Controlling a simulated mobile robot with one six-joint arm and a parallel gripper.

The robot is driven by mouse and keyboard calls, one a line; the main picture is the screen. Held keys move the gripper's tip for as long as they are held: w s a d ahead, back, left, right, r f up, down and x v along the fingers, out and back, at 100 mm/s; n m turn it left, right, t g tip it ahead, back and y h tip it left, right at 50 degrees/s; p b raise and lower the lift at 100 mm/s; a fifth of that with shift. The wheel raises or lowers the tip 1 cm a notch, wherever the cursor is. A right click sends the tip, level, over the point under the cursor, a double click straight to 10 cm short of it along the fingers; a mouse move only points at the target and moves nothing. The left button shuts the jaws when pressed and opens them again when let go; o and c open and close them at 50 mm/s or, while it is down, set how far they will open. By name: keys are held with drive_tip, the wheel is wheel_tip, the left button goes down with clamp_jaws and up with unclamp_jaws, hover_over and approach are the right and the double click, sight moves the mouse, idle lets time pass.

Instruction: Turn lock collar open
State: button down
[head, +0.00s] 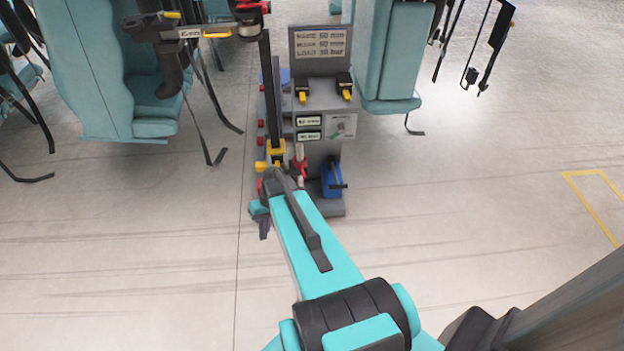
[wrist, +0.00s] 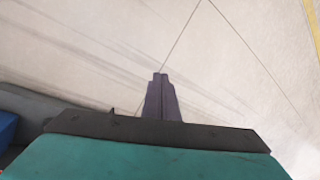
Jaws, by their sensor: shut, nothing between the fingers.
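My gripper (head: 264,229) is at the lower left of a grey machine stand in the head view, pointing down near the floor. In the wrist view its two dark fingers (wrist: 161,80) are together, with nothing between them and bare floor beyond. A yellow piece (head: 275,147) sits on the dark upright post of the stand, just above my wrist. A red part (head: 299,164) is beside it to the right. I cannot tell which of these is the lock collar; my arm partly hides this area. My gripper is apart from both.
The grey stand (head: 322,110) has labels, two yellow-tipped levers and a blue part (head: 332,180) low on its right. In the wrist view a blue part (wrist: 7,127) shows at the left edge. Teal seats (head: 95,70) hang on both sides. The floor to the right is clear.

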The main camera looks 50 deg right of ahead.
sight(301, 167)
drive_tip(key=w+d+f+t+b, duration=0.1)
drive_tip(key=w+d+b, duration=0.15)
drive_tip(key=d, duration=0.35)
drive_tip(key=w+d+f+t+b, duration=0.1)
drive_tip(key=w+d+b, duration=0.15)
drive_tip(key=d, duration=0.25)
drive_tip(key=s+d+r+m+t+h+b, duration=0.1)
drive_tip(key=d+b, duration=0.6)
drive_tip(key=d, duration=0.8)
drive_tip(key=s+d+r+m+t+b, duration=0.1)
drive_tip(key=d+r+t+b, duration=0.3)
drive_tip(key=d, duration=1.1)
drive_tip(key=b, duration=0.2)
drive_tip(key=shift+d+r+h+b, duration=0.15)
drive_tip(key=shift+d+h+b, duration=0.15)
drive_tip(key=shift+h+b, duration=0.1)
drive_tip(key=shift+w, duration=0.15)
drive_tip(key=w+a+f+b, duration=0.3)
drive_tip(key=w+a+f, duration=0.2)
drive_tip(key=w+f, duration=0.2)
drive_tip(key=shift+w+a+f, duration=0.15)
drive_tip(key=shift+w+f, duration=0.25)
drive_tip(key=shift+f, duration=0.1)
drive_tip(key=shift+s, duration=0.1)
